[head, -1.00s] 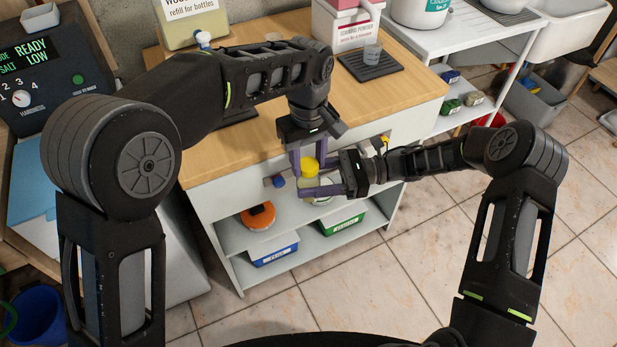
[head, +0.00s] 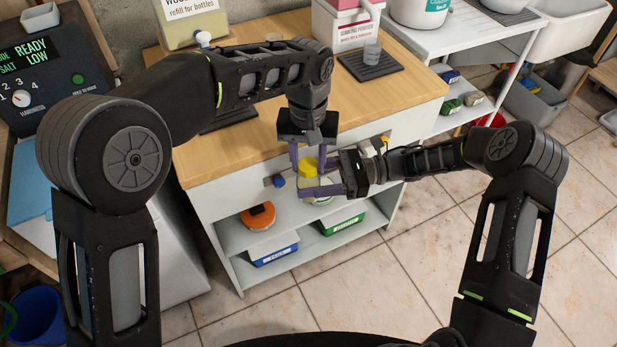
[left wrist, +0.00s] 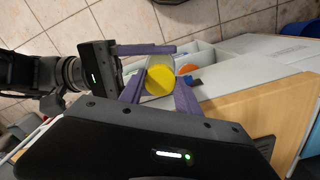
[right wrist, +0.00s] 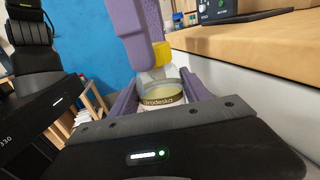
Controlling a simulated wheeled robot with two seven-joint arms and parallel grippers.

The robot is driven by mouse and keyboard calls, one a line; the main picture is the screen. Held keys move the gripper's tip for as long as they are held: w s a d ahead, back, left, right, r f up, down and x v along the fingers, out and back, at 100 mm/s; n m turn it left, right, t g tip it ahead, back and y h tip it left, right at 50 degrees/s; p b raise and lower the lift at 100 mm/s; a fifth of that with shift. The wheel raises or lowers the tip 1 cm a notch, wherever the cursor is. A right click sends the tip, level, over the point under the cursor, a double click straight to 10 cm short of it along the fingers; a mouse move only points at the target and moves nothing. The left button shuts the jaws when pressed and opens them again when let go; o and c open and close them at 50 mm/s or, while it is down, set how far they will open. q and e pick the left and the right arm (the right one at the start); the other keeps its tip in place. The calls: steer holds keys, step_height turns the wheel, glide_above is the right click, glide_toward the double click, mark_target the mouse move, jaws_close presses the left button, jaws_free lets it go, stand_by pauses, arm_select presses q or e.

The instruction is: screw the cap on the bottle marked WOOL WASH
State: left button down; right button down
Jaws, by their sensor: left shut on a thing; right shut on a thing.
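The bottle (right wrist: 164,98) is pale and clear, with a printed band whose visible letters do not read WOOL WASH. It stands upright between the fingers of my right gripper (head: 325,186), which is shut on it in front of the bench. The yellow cap (head: 307,165) is at the top of the bottle's neck. My left gripper (left wrist: 159,92) comes down from above and is shut on the cap, which also shows in the right wrist view (right wrist: 161,54). The cap looks in line with the neck; I cannot tell how far it is threaded.
The wooden bench top (head: 250,140) lies just behind the grippers. Its lower shelves hold an orange round thing (head: 258,216), a blue bin (head: 274,250) and a green bin (head: 341,222). A small blue thing (head: 278,181) is close left of the bottle. Tiled floor in front is clear.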

arm_select(q)
steer(key=m, duration=0.5)
steer(key=shift+a+f+m, duration=0.1)
steer(key=shift+m, duration=0.2)
steer(key=m, duration=0.3)
steer(key=c, duration=0.8)
jaws_free()
steer(key=shift+o, duration=0.2)
step_height(320, 180, up, 8)
steer(key=shift+f, duration=0.2)
